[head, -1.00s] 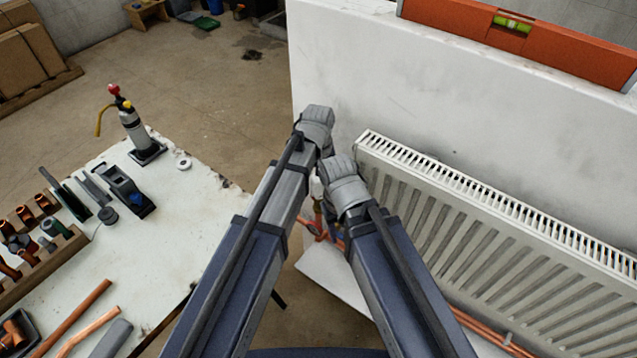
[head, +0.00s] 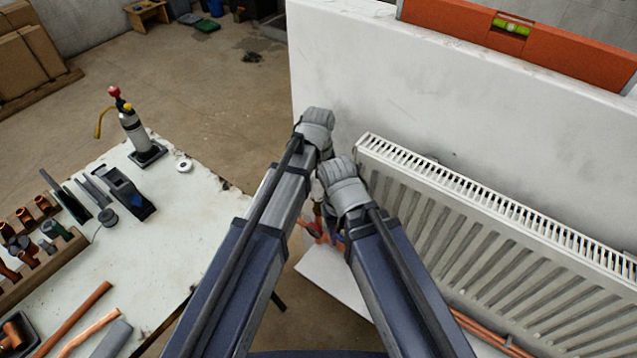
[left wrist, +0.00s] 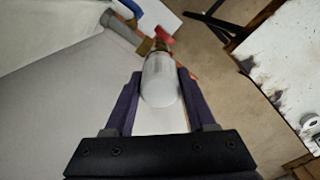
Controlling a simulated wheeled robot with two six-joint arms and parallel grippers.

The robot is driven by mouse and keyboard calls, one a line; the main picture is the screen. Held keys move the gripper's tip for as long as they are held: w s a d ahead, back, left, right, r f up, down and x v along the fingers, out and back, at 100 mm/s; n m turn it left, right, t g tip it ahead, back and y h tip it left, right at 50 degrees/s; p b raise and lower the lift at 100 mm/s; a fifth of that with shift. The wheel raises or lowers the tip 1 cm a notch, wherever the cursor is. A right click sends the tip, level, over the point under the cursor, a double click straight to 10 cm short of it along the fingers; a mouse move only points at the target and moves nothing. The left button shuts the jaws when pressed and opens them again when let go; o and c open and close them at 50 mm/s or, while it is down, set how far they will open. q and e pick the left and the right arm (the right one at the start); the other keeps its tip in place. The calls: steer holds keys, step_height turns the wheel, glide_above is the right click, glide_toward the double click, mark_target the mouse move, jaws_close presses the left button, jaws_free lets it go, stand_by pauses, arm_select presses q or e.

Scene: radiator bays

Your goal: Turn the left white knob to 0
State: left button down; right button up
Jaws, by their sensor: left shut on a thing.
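The white knob (left wrist: 161,80) shows in the left wrist view as a pale cylinder with a rounded end, on a brass fitting. My left gripper (left wrist: 159,77) has one dark finger on each side of it and is shut on it. Its number marks cannot be read. In the head view, my arms largely hide the knob and the left jaws, under the left wrist. My right arm reaches in beside the left one, and its jaws are hidden behind its wrist.
A red-handled valve (left wrist: 163,36) on copper pipe lies just beyond the knob. The white radiator (head: 500,240) hangs on the pale wall (head: 450,110) at right. A worktable (head: 165,235) with tools and copper pipes stands at left. Bare floor (head: 230,110) lies behind it.

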arm_select(q)
steer(key=m, duration=0.4)
steer(key=shift+m, duration=0.4)
steer(key=m, duration=0.4)
steer(key=shift+m, duration=0.3)
steer(key=m, duration=0.4)
steer(key=shift+m, duration=2.1)
steer(key=shift+c, duration=1.1)
jaws_free()
